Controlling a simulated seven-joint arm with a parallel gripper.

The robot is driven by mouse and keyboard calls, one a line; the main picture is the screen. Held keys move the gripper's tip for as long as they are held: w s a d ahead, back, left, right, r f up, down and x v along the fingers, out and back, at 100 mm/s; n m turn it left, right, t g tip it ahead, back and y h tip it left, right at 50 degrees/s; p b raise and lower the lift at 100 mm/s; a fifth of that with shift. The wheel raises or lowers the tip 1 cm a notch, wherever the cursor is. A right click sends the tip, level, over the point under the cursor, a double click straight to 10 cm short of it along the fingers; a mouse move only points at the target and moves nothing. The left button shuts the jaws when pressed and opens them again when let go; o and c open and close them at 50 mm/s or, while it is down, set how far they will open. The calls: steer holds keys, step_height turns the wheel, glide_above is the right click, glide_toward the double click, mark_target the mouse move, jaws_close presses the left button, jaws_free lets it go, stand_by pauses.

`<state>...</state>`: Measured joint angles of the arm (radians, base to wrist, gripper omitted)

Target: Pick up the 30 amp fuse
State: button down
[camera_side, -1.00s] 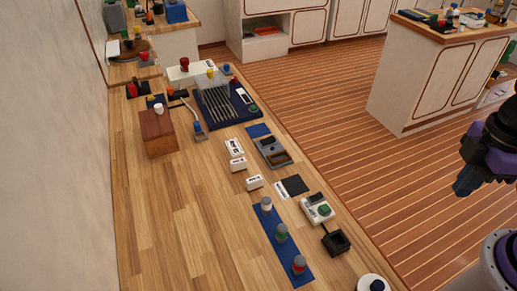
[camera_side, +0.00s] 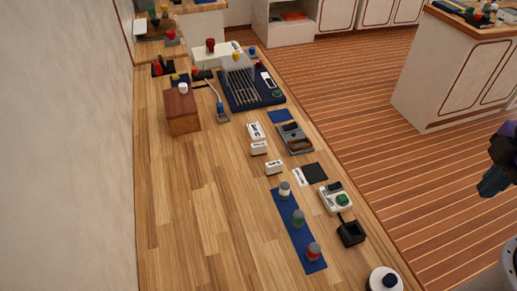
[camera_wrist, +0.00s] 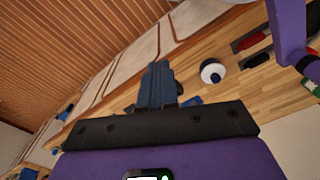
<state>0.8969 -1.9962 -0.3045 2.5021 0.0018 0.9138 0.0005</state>
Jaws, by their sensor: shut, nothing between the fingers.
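No thing in view can be read for certain as the 30 amp fuse. In the side view, a blue strip (camera_side: 293,221) on the bench bears three small upright cylinders: one with a pale top (camera_side: 285,189), one green (camera_side: 298,219) and one red-topped (camera_side: 313,251). Small white blocks with dark lettering (camera_side: 259,148), too small to read, lie farther back. My gripper (camera_side: 488,188) hangs at the right edge, beyond the bench and well away from these things. In the wrist view its blue fingers (camera_wrist: 155,85) are together and empty.
A round white piece with a dark knob (camera_side: 385,281) stands at the bench's near end. Near the strip are a black square holder (camera_side: 351,233) and a white device with a green button (camera_side: 336,199). A wooden box (camera_side: 182,112) stands farther back. The bench's left front is clear.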

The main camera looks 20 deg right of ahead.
steer(key=c, duration=1.8)
jaws_free()
steer(key=o, duration=0.8)
steer(key=shift+o, duration=0.2)
